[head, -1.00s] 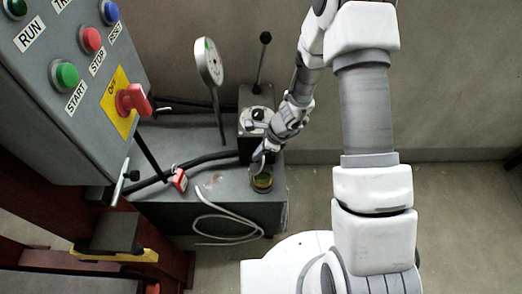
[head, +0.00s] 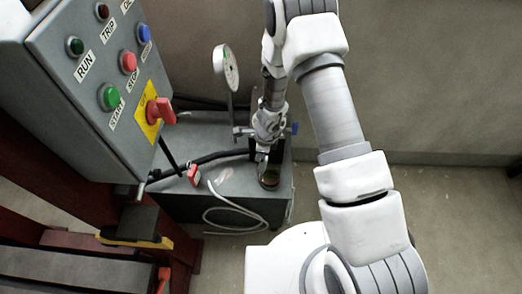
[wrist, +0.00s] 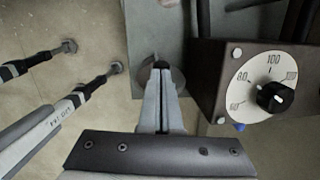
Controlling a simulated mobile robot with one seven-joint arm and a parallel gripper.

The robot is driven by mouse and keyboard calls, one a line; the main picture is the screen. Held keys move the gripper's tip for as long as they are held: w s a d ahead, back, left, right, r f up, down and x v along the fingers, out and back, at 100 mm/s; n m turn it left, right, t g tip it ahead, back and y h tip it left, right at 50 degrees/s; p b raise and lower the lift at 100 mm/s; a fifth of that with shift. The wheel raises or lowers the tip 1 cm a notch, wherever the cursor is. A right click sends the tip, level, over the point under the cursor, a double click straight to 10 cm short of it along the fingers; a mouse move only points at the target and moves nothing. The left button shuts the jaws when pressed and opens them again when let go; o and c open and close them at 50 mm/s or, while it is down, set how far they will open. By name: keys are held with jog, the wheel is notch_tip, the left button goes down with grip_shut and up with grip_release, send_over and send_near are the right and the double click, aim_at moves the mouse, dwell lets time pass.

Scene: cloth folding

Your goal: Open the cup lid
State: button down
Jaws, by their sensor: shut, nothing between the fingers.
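The cup (head: 270,181) is a small dark, brownish-green round vessel on the front right corner of the grey cabinet top in the head view. My gripper (head: 263,166) points down just over the cup's rear left side. Its fingers are together and empty. In the wrist view the shut fingertips (wrist: 162,67) lie over a grey round shape (wrist: 146,74), which may be the cup or its lid; the fingers cover most of it. I cannot tell whether the fingertips touch the cup, nor how the lid stands.
A box with a dial (wrist: 262,88) stands close beside my gripper. A round gauge on a stem (head: 227,66) rises behind. A control panel (head: 97,70) fills the upper left. A red-tagged black hose (head: 193,174) and a pale loose tube (head: 238,203) lie near the cup.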

jog(key=shift+a+f+h+p, duration=0.1)
jog(key=shift+a+h+p, duration=0.75)
jog(key=shift+p, duration=1.25)
jog(key=shift+a+f+p, duration=0.15)
jog(key=shift+a+p, duration=0.3)
jog(key=shift+p, duration=0.5)
jog(key=shift+w+a+f+p, duration=0.1)
jog(key=shift+a+f+p, duration=0.2)
jog(key=shift+a, duration=0.4)
jog(key=shift+r, duration=0.15)
